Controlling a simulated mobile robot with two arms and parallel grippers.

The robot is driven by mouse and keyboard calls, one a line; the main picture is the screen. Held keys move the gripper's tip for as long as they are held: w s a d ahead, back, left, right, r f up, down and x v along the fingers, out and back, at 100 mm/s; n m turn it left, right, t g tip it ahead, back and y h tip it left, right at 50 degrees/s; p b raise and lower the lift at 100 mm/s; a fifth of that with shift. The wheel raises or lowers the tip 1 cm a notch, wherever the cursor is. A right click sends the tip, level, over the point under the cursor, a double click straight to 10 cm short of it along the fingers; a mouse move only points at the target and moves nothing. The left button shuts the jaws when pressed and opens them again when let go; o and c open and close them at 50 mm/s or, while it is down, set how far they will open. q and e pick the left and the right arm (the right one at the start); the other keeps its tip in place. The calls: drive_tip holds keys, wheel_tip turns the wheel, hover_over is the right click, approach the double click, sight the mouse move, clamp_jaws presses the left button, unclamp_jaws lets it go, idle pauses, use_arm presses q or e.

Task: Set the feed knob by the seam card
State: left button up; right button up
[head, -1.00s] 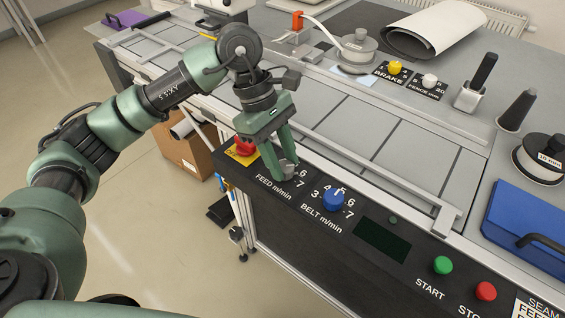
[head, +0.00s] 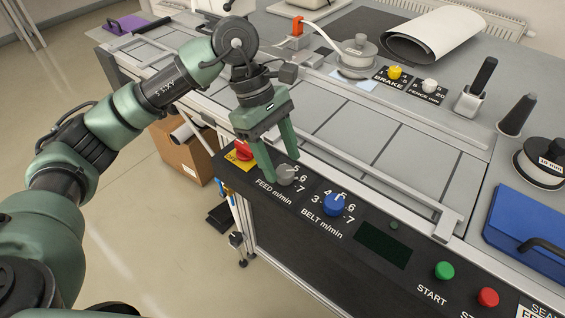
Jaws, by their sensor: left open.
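My right gripper is out of view.
A red switch (head: 241,151) on a yellow plate is close left of the gripper. The blue belt knob (head: 334,204) is close right. Green start (head: 444,270) and red stop (head: 488,297) buttons lie further right. A metal rail (head: 380,182) runs behind the panel.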

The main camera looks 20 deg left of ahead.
use_arm(q)
drive_tip(key=v, duration=0.6)
drive_tip(key=shift+b, duration=0.3)
